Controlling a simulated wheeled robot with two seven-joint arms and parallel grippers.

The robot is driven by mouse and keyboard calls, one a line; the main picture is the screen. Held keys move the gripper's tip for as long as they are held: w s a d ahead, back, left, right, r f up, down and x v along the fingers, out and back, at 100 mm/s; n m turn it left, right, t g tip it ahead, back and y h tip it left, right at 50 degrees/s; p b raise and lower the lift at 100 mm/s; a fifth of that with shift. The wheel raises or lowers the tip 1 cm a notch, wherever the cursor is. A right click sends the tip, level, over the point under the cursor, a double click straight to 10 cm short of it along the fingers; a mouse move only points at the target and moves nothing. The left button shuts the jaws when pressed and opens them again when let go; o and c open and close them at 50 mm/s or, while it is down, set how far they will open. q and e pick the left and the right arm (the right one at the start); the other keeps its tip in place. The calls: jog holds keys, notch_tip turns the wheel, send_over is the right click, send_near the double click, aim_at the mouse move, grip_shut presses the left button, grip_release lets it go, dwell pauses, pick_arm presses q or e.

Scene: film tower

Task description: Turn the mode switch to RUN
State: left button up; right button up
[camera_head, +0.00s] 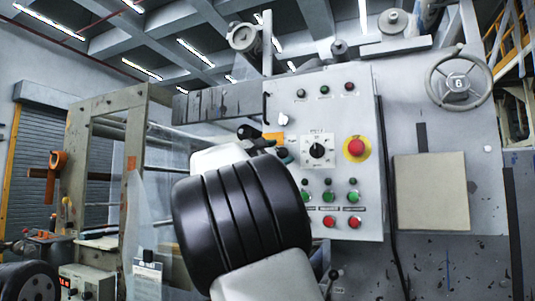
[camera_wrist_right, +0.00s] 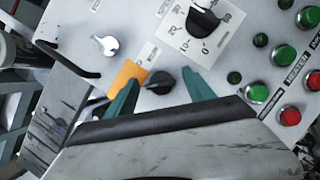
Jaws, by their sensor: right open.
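The switch is a small black knob (camera_wrist_right: 160,82) on the grey control panel (camera_head: 365,110), beside an orange plate (camera_wrist_right: 127,75). Its handle lies nearly level in the right wrist view; I cannot read its label or setting. My right gripper (camera_wrist_right: 160,95) is open, with one teal finger on each side of the knob and a gap on both sides. In the head view the right gripper (camera_head: 265,143) is at the panel's left edge, partly hidden behind my own arm. My left gripper is not in view.
Right of the knob is a bigger black dial (camera_head: 317,151) on a white scale. A red emergency button (camera_head: 355,148), green buttons (camera_head: 330,197) and red buttons (camera_head: 329,222) are near. A silver key switch (camera_wrist_right: 105,45) and a black panel handle (camera_wrist_right: 66,58) lie left in the wrist view.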

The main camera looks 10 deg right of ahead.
grip_shut()
dwell(0.3)
jog(key=shift+m, duration=0.4)
jog(key=m+g+y, duration=0.1)
jog(key=m, duration=0.4)
jog(key=m+g+y, duration=0.1)
jog(key=m+y, duration=0.1)
jog(key=m, duration=0.3)
jog(key=m+g+y, duration=0.1)
jog(key=m+g, duration=0.1)
jog(key=m, duration=0.4)
jog(key=shift+r+y, duration=0.1)
jog(key=shift+y, duration=0.2)
dwell(0.3)
